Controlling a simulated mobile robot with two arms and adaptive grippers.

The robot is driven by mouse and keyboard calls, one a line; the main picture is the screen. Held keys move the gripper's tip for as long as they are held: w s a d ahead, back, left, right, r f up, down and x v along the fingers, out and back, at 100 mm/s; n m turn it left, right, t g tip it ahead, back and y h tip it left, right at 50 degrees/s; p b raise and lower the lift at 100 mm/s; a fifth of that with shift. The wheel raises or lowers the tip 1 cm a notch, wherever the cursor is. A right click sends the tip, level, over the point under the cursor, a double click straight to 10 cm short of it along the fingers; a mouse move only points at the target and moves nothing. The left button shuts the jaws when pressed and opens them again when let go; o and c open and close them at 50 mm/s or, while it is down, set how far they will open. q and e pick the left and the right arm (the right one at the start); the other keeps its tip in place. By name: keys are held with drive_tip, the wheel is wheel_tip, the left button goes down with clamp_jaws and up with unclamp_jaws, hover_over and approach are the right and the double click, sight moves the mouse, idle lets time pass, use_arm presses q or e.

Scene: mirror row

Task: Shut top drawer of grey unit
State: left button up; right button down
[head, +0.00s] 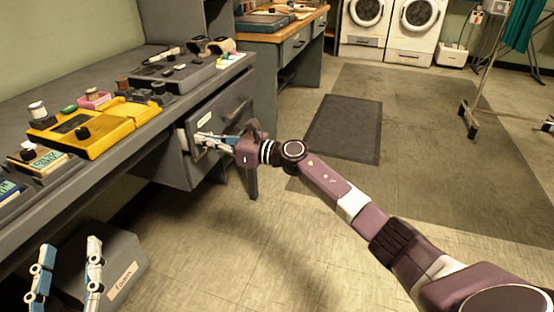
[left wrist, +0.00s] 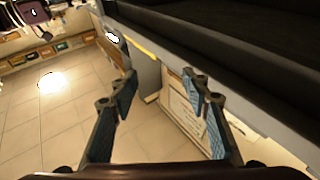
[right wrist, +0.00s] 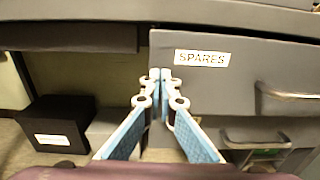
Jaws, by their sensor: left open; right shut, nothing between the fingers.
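The grey unit's top drawer (head: 222,108) shows under the worktop in the head view. In the right wrist view its front (right wrist: 220,85) bears a SPARES label (right wrist: 202,58) and a bar handle (right wrist: 290,94) at the right. I cannot tell how far it stands out. My right gripper (head: 200,137) is shut and empty, its fingertips (right wrist: 160,72) at the left part of the drawer front, left of the label. Whether they touch is unclear. My left gripper (head: 68,246) is open and empty, low beside the worktop; its fingers also show in the left wrist view (left wrist: 159,80).
A lower drawer handle (right wrist: 258,142) shows below. The worktop (head: 150,122) carries a yellow case (head: 98,140), a grey case (head: 175,78) and small items. A labelled grey box (head: 122,262) is on the floor near my left gripper. The tiled floor (head: 260,250) is open.

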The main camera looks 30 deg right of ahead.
sight(192, 135)
drive_tip(key=b+x, duration=0.1)
drive_tip(key=x, duration=0.3)
use_arm(q)
drive_tip(key=s+r+t+h, duration=0.2)
drive_tip(key=s+r+t, duration=0.2)
drive_tip(key=r, duration=0.4)
drive_tip(key=shift+s+r+t, duration=0.2)
drive_tip(key=shift+s+t, duration=0.1)
drive_tip(key=shift+s, duration=0.2)
use_arm(e)
drive_tip(key=shift+r, duration=0.2)
drive_tip(key=shift+d, duration=0.1)
